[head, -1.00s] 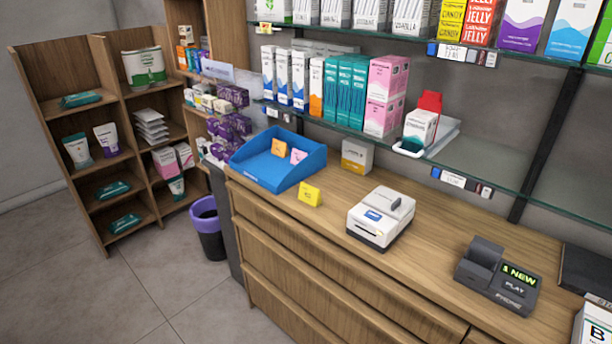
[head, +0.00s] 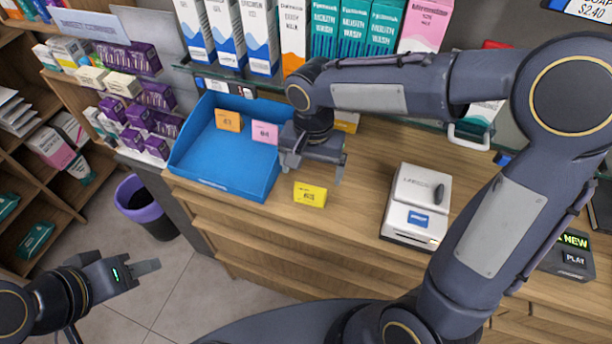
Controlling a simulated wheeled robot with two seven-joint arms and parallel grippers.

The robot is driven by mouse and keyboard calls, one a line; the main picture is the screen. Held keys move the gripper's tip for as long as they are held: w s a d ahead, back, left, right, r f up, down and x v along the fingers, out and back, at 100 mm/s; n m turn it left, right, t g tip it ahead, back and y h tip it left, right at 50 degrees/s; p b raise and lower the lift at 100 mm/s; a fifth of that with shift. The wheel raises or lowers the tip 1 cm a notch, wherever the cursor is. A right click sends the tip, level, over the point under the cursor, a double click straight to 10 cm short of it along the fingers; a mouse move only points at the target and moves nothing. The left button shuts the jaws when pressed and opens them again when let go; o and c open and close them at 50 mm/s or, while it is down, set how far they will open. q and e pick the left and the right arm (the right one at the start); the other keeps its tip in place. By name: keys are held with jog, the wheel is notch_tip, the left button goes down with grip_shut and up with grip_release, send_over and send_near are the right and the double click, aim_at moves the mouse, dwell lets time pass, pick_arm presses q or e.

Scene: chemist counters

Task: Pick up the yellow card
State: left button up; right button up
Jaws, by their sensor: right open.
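The yellow card (head: 310,195) stands on the wooden counter near its front edge, just right of the blue tray (head: 215,182). My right gripper (head: 312,170) is open and points down a little above and behind the yellow card, apart from it. The tray holds an orange card (head: 228,120) and a pink card (head: 265,132). My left gripper (head: 150,266) is at the lower left, over the floor and away from the counter; whether its jaws are open is unclear.
A white printer-like device (head: 415,205) stands right of the yellow card. A glass shelf with boxes hangs above the counter. A purple-rimmed bin (head: 145,205) stands on the floor.

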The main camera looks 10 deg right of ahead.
aim_at(310, 189)
jog(key=f, duration=0.5)
jog(key=f+p, duration=0.1)
jog(key=f, duration=0.1)
jog(key=shift+s+a+f, duration=0.25)
jog(key=shift+s+f, duration=0.05)
jog(key=c, duration=1)
jog(key=shift+r, duration=0.1)
jog(key=shift+c, duration=0.2)
